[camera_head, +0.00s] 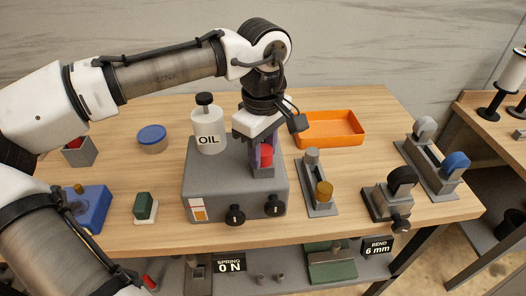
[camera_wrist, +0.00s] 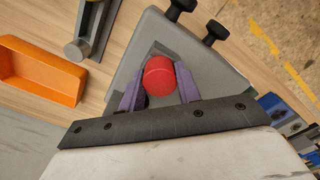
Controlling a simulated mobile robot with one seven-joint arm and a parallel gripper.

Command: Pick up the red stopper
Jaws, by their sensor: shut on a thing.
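The red stopper (camera_wrist: 159,76) sits between the two purple fingers of my gripper (camera_wrist: 160,88) in the wrist view. In the head view the red stopper (camera_head: 266,154) shows low at the front of my gripper (camera_head: 262,156), over the right part of the grey machine (camera_head: 212,185). The fingers are shut on it. The fingers partly cover its sides, and I cannot tell whether it still touches the machine below.
A white OIL bottle (camera_head: 208,131) stands on the machine, left of my gripper. An orange tray (camera_head: 357,138) lies at the back right. A grey fixture with a brass knob (camera_head: 323,191) stands right of the machine.

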